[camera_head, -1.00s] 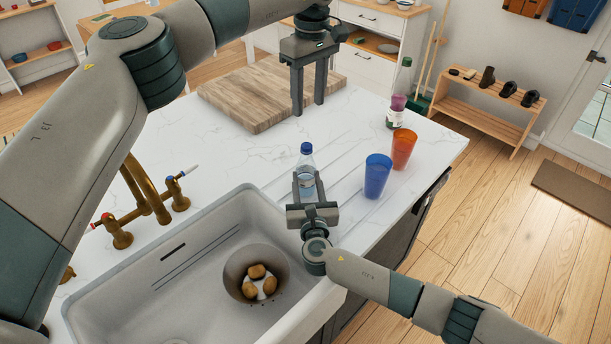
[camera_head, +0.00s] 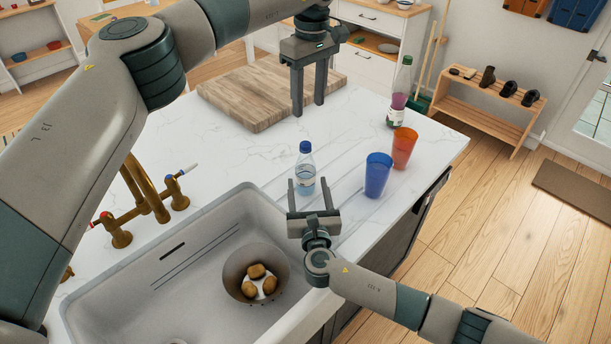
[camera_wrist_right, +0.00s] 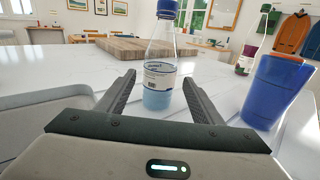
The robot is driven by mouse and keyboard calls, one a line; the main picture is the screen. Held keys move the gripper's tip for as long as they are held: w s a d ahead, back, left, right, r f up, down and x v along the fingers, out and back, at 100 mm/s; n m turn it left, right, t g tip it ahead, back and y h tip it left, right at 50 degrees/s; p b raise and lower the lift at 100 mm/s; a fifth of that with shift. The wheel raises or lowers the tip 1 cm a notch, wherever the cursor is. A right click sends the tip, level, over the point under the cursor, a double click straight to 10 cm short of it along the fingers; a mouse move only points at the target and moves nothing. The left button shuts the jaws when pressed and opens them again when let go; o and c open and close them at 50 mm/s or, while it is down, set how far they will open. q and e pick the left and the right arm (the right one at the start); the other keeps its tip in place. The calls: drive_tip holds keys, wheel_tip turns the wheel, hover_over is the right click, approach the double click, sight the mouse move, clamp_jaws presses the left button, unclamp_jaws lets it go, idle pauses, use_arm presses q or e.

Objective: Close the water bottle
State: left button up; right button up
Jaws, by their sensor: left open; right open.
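The water bottle (camera_head: 305,172) stands upright on the white counter behind the sink. It is clear with a blue cap on top; whether the cap is tight I cannot tell. In the right wrist view the bottle (camera_wrist_right: 160,70) stands just beyond and between my open fingers, its cap near the top edge. My right gripper (camera_head: 311,185) is open at the bottle's near side, one finger to each side, with no visible grip. My left gripper (camera_head: 309,110) is open and empty, fingers pointing down, above the counter beside the cutting board.
A blue cup (camera_head: 377,176) and an orange cup (camera_head: 403,149) stand right of the bottle. A second bottle with dark pink contents (camera_head: 398,102) stands behind them. A wooden board (camera_head: 245,95) lies at the back. The sink (camera_head: 190,262) holds a bowl (camera_head: 237,268) with brown pieces.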

use_arm(q)
drive_tip(key=shift+f+b, duration=1.65)
drive_tip(key=shift+f, duration=0.1)
use_arm(e)
drive_tip(key=s+d, duration=0.1)
drive_tip(key=s, duration=1.3)
drive_tip(key=shift+s+d, duration=0.15)
drive_tip(key=shift+d, duration=0.15)
use_arm(q)
drive_tip(key=shift+f, duration=0.1)
use_arm(e)
drive_tip(key=shift+s+f, duration=0.1)
